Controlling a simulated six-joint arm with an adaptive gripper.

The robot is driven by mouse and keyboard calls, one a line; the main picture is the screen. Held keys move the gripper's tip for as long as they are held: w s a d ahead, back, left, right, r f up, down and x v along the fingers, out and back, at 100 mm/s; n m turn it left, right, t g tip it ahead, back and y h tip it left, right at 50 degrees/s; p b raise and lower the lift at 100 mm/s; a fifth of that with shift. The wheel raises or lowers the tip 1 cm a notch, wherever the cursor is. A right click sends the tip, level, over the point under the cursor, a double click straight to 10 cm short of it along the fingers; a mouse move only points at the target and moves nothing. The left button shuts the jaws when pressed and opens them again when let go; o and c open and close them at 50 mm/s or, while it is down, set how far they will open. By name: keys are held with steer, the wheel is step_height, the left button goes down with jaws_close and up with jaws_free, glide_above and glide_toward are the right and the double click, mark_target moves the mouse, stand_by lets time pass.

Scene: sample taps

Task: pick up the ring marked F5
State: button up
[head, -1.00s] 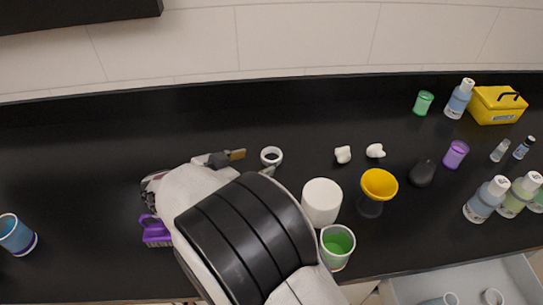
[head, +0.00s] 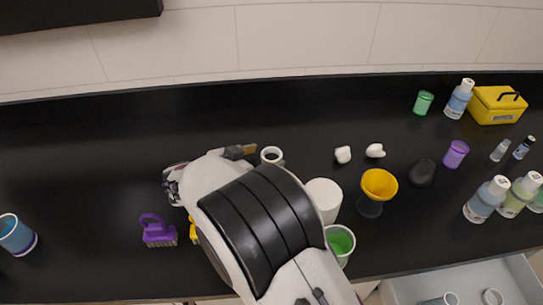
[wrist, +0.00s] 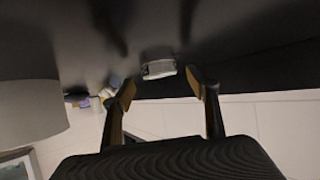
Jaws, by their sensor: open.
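A white ring (head: 271,155) sits on the black counter just past the end of my arm in the head view. It also shows in the wrist view as a pale, edge-on shape (wrist: 158,69). No F5 mark can be read on it. My gripper (wrist: 160,82) is open, with its two dark and tan fingers spread. In the wrist view the ring lies between the lines of the two fingertips, slightly beyond them, and nothing is gripped. In the head view one fingertip shows left of the ring; my arm hides much of the rest.
A white cylinder (head: 325,198), a green-filled cup (head: 339,241) and a yellow funnel (head: 379,184) stand right of my arm. Two small white pieces (head: 343,154) lie right of the ring. A purple brush (head: 158,231) lies at left. The counter behind the ring is clear.

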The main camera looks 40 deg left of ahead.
steer(key=shift+x, duration=1.35)
steer(key=c, duration=1)
